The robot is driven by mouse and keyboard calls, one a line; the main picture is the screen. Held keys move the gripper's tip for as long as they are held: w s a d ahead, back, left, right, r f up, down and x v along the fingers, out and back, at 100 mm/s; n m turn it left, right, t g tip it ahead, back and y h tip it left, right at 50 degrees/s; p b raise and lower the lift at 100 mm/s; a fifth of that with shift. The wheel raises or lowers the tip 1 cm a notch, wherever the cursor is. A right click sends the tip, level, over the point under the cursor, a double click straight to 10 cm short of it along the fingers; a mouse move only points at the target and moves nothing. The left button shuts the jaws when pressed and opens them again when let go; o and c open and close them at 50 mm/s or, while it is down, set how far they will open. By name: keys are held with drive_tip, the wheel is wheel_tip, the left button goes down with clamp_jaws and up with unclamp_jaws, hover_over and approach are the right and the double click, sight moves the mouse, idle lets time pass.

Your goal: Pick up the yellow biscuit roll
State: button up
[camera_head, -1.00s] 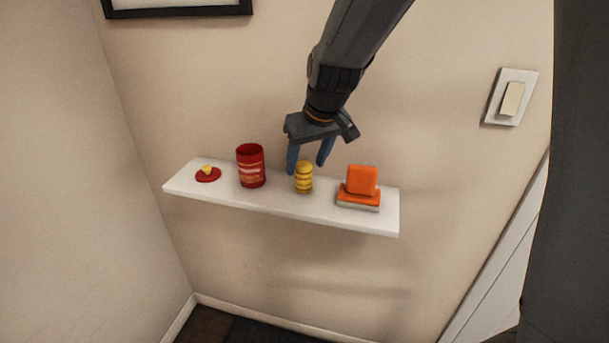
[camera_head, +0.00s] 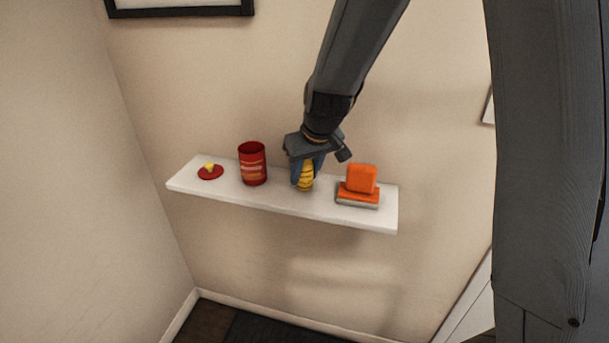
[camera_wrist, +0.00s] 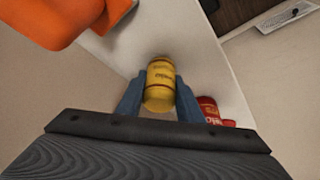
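The yellow biscuit roll (camera_head: 306,181) stands at the middle of the white shelf. It seems to tilt slightly, and I cannot tell whether its base still touches the shelf. My gripper (camera_head: 305,174) comes down from above with its blue fingers on either side of the roll, hiding its upper part. In the wrist view the roll (camera_wrist: 160,84) sits between the fingers (camera_wrist: 160,98), which appear to press on both its sides.
The white shelf (camera_head: 230,194) also holds a red tin (camera_head: 252,164) and a red lid with a yellow knob (camera_head: 210,173) to the left. An orange block on an orange-and-grey base (camera_head: 360,184) stands close on the right. A wall is directly behind.

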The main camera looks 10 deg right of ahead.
drive_tip(key=c, duration=0.3)
drive_tip(key=shift+r, duration=0.1)
